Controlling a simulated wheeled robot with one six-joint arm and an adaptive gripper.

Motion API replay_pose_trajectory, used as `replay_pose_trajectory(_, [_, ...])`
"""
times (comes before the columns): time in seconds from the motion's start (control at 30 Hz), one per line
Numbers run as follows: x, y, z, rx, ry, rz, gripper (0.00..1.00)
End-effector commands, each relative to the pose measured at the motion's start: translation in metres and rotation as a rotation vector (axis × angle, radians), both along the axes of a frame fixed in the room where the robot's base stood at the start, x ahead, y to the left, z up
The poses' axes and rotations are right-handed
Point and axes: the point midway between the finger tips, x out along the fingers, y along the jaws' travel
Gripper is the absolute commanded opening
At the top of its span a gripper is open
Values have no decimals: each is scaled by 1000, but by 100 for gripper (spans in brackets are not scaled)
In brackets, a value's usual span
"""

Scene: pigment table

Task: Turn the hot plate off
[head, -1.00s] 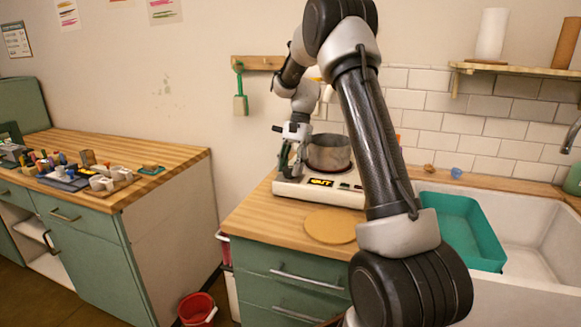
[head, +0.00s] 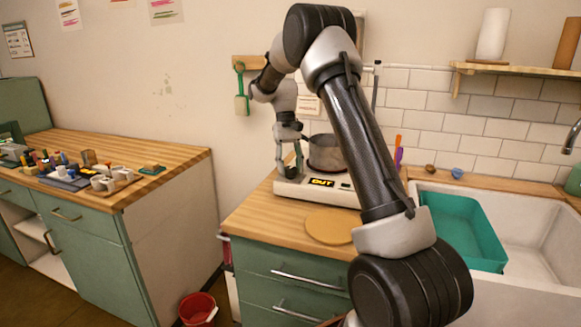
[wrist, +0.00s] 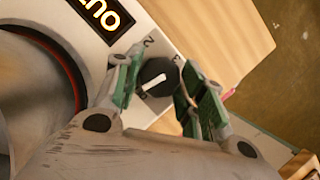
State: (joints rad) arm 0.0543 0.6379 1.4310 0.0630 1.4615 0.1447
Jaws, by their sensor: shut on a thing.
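The white hot plate (head: 312,194) stands on the wooden counter, with a lit yellow display (head: 322,182) on its front; in the wrist view the display (wrist: 98,12) is partly cut off. A metal pot (head: 325,153) sits on its plate. My gripper (head: 288,168) points down at the hot plate's left front corner. In the wrist view my gripper (wrist: 162,86) has its green-padded fingers on both sides of the black knob (wrist: 158,76), shut on it. The knob's white pointer line aims to the lower left, towards a small mark that I cannot read surely.
A round wooden board (head: 331,226) lies in front of the hot plate. A teal basin (head: 462,232) sits in the white sink at right. A second counter (head: 180,157) with small items stands at left, across a floor gap holding a red bucket (head: 198,308).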

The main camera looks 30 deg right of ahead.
Motion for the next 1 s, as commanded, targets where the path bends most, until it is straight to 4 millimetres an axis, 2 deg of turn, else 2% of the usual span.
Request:
replay_pose_trajectory(0.4, [0,1,0,0,-1,200,16])
replay_pose_trajectory(0.97, [0,1,0,0,-1,230,16])
replay_pose_trajectory(1.0, [0,1,0,0,-1,230,44])
